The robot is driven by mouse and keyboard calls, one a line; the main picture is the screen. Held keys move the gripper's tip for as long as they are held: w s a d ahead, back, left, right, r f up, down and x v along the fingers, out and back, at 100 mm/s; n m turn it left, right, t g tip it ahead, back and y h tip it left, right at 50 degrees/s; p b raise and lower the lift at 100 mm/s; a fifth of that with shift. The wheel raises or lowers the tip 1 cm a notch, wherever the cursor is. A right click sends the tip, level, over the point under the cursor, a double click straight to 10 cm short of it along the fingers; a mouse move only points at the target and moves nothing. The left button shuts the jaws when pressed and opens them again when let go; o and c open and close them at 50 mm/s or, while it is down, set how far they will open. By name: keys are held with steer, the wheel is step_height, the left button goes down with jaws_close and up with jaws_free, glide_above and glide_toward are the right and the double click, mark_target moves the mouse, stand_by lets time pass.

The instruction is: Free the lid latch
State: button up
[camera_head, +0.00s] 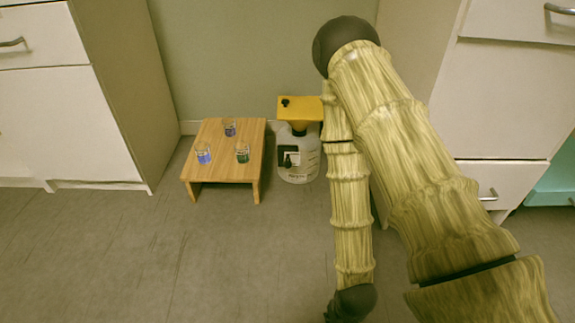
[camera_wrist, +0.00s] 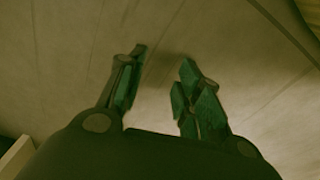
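A white container with a yellow top (camera_head: 300,109) stands on the floor against the back wall. A small black knob or catch (camera_head: 285,102) shows on the left of the yellow top; I cannot tell whether it is the latch. The white body (camera_head: 300,171) carries a dark label and a dark part on its front. My arm hides some of its right side. In the wrist view my gripper (camera_wrist: 162,70) is open and empty, with the floor beyond its fingers. In the head view the gripper's fingers are not visible.
A low wooden table (camera_head: 226,170) left of the container holds a blue beaker (camera_head: 204,154), a green one (camera_head: 242,154) and a dark blue one (camera_head: 230,128). White cabinets stand on the left (camera_head: 65,120) and right (camera_head: 500,100). The front floor (camera_head: 130,250) is clear.

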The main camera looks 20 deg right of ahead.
steer(key=shift+r+p, duration=0.3)
steer(key=c, duration=0.3)
steer(key=shift+g, duration=0.4)
steer(key=s+r+p, duration=0.1)
steer(key=r+p, duration=0.3)
steer(key=p, duration=0.1)
steer(key=s+r+p, duration=0.1)
steer(key=r+p, duration=0.3)
steer(key=p, duration=0.2)
steer(key=s+r+p, duration=0.1)
steer(key=r+p, duration=0.3)
steer(key=p, duration=0.2)
steer(key=shift+s+d, duration=0.2)
steer(key=shift+s, duration=0.2)
jaws_close()
steer(key=shift+s+r+p, duration=0.3)
steer(key=shift+r+p, duration=0.3)
steer(key=shift+p, duration=0.3)
